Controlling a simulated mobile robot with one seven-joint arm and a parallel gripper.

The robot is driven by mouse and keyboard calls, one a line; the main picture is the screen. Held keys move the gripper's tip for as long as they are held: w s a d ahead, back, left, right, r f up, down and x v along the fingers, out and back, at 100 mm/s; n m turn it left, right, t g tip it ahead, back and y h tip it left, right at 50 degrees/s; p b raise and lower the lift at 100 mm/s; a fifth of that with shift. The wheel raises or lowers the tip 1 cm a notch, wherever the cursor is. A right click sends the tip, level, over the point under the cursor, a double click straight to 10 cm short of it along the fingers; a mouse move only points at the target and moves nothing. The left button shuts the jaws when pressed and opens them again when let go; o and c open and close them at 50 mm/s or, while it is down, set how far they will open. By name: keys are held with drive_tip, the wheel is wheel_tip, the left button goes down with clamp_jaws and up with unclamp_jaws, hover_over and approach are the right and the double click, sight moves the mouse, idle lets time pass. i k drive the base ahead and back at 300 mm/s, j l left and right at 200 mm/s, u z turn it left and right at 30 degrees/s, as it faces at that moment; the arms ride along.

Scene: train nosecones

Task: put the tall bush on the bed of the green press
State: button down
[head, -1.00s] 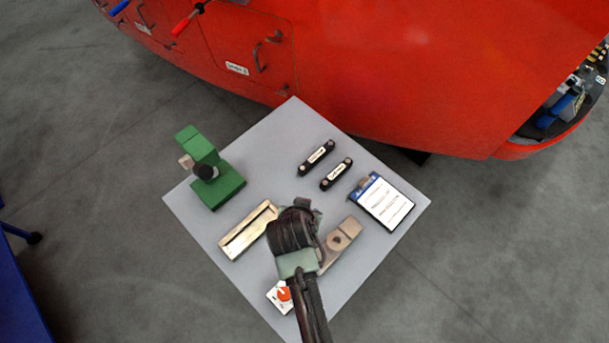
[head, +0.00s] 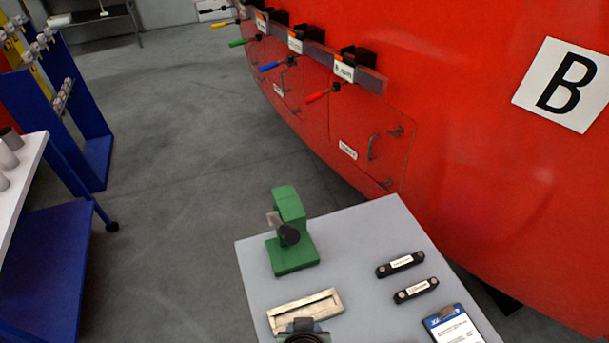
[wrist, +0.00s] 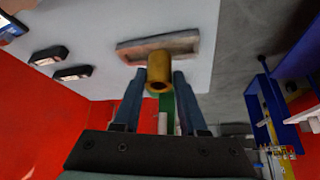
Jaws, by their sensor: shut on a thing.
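A brass-coloured bush (wrist: 159,72), a hollow cylinder, is held between my gripper's two fingers in the wrist view. My gripper (wrist: 157,83) is shut on it. In the head view only a part of my arm shows at the bottom edge, and the bush is hidden. The green press (head: 291,232), with a black knob on its front, stands upright at the far left of the grey table (head: 352,240). It also shows in the wrist view as a green strip (wrist: 167,104) between the fingers, partly hidden. My gripper is apart from the press.
A shallow metal tray (head: 305,308) lies in front of the press. Two black labelled bars (head: 401,264) and a blue-topped card (head: 452,325) lie to the right. The red train nose (head: 470,150) borders the table. A blue rack (head: 75,130) and white table (head: 22,175) stand left.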

sight(294, 255)
drive_tip(key=i+j+z, duration=0.15)
drive_tip(key=z, duration=0.25)
drive_tip(key=i+j+z, duration=0.1)
drive_tip(key=j+z, duration=0.25)
drive_tip(key=i+j+z, duration=0.1)
drive_tip(key=z, duration=0.3)
drive_tip(key=j, duration=0.1)
